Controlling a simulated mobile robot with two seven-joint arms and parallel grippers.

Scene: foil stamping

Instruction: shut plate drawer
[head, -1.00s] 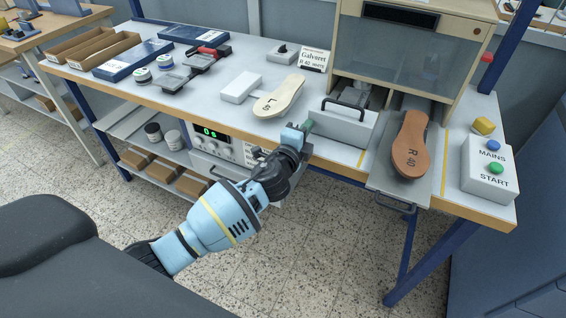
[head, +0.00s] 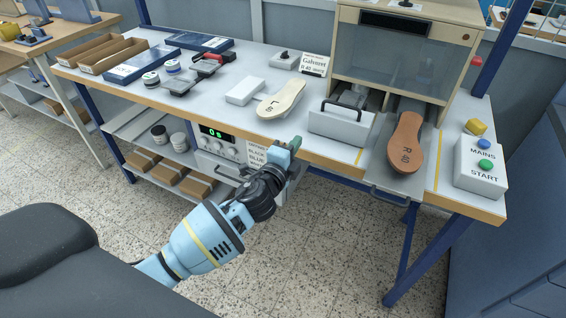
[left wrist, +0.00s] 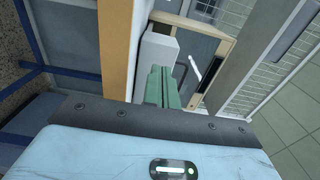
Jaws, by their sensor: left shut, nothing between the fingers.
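The plate drawer (head: 338,127), a white box front with a black bar handle (head: 347,110), stands pulled out from the left bay of the stamping machine. A grey part shows behind its front. My left gripper (head: 295,144) is shut and empty, with green fingertips, at the table's front edge. It is to the left of and below the drawer front, apart from it. In the left wrist view the shut fingers (left wrist: 162,87) point towards a white block (left wrist: 157,50), probably the drawer front. My right gripper is not in view.
Right of the drawer, a metal slide (head: 388,180) carries a brown sole (head: 405,145) and juts past the table edge. A pale sole (head: 281,99) and white block (head: 245,91) lie to the left. A control box (head: 481,170) stands at the right.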

